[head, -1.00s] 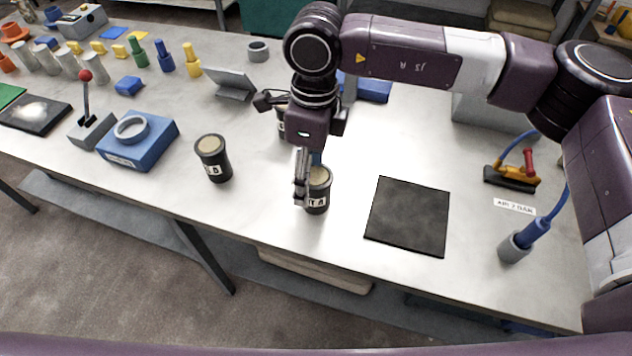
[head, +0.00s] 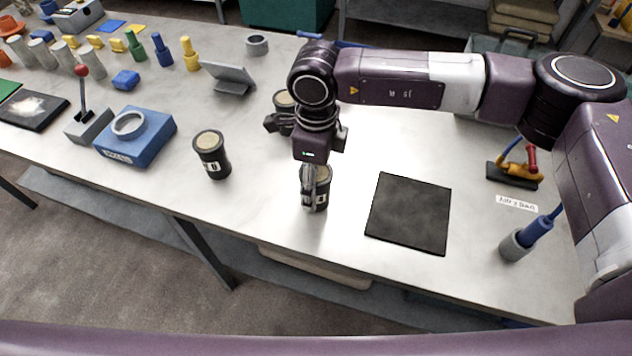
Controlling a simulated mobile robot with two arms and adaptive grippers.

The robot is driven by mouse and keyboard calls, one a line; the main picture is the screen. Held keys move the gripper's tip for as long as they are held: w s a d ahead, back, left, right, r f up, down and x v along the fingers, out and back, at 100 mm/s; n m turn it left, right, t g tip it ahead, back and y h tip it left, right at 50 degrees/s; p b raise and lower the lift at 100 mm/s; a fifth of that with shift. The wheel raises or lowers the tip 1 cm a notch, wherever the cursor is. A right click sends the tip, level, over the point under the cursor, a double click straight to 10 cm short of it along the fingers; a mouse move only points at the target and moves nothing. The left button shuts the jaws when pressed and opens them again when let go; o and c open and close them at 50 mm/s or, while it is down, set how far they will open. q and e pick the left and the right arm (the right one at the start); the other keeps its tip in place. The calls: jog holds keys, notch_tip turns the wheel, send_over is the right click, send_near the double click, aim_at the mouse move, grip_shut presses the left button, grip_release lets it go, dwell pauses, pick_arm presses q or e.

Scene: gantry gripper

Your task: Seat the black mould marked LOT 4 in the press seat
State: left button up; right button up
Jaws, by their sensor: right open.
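Three black cylindrical moulds with tan tops and white labels stand upright on the bench. One mould (head: 322,196) is at my right gripper, a second mould (head: 211,158) stands to the left, and a third mould (head: 284,99) is partly hidden behind my arm. The label lettering is too small or covered to read surely. My right gripper (head: 311,191) points down, open, with a finger in front of the nearest mould; whether it touches is unclear. The blue press block (head: 152,147) carries an empty grey ring seat (head: 129,124). My left gripper is not in view.
A red-knobbed lever (head: 84,95) stands left of the press. A black mat (head: 410,214) lies right of my gripper. A grey tilted stand (head: 230,78) is behind the moulds. A grey holder with a blue handle (head: 533,231) is at right. Bench between press and left mould is clear.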

notch_tip(320, 180, down, 2)
jog(key=shift+a+f+p, duration=0.1)
jog(key=shift+p, duration=0.2)
jog(key=shift+f, duration=0.3)
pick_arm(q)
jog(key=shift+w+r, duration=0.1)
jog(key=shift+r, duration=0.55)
pick_arm(e)
jog(key=shift+c, duration=0.7)
jog(key=c, duration=1.1)
jog(key=shift+r, duration=0.15)
